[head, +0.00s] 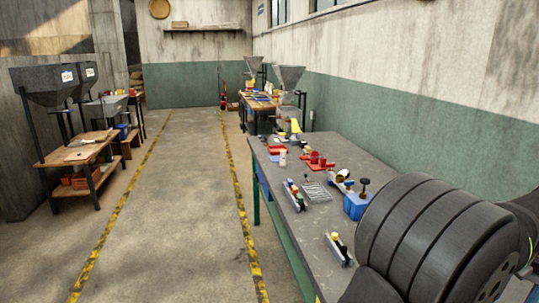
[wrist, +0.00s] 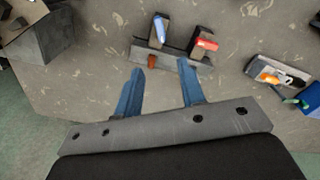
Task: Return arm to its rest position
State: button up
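My gripper (wrist: 160,68) shows in the wrist view with its two blue fingers spread apart and nothing between them. It hangs over the grey worktop, and the tips point toward a small grey rack (wrist: 143,52). I cannot tell the height above the worktop. The rack holds a dark block with a blue face (wrist: 160,28) and one with a red face (wrist: 204,44). In the head view my dark arm fills the lower right, and the gripper is hidden or out of frame.
The grey workbench (head: 326,226) carries small racks, red parts (head: 318,160) and a blue box (head: 357,206). In the wrist view, another holder (wrist: 280,78) lies right and a grey box-like thing (wrist: 40,42) upper left. The floor aisle (head: 180,190) is clear.

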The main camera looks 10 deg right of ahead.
notch_tip(320, 180, down, 16)
dwell(0.4)
jog(key=shift+r, duration=0.15)
